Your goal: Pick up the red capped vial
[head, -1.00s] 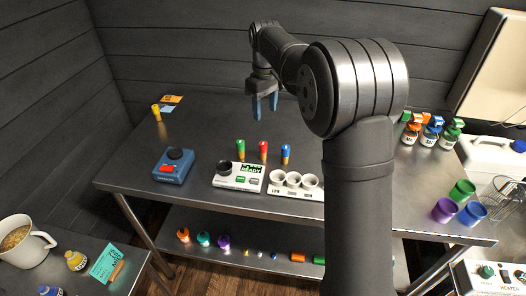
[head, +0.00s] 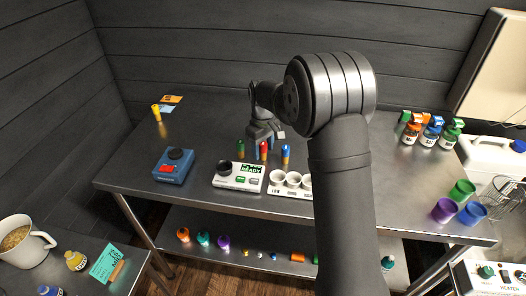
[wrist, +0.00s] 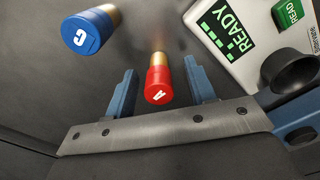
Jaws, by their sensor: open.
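The red capped vial (head: 263,149) stands upright on the metal table, between a green capped vial (head: 240,148) and a blue capped vial (head: 285,154). In the wrist view the red cap (wrist: 158,86) is marked A and lies between my two blue fingers. My gripper (head: 264,143) is open and low over the row of vials. In the wrist view my gripper (wrist: 162,94) has a gap on both sides of the red vial. The blue cap (wrist: 84,34), marked C, is outside the left finger. The green vial does not show in the wrist view.
A blue device (head: 173,166) is to the left. Bottles (head: 431,132) stand at the right.

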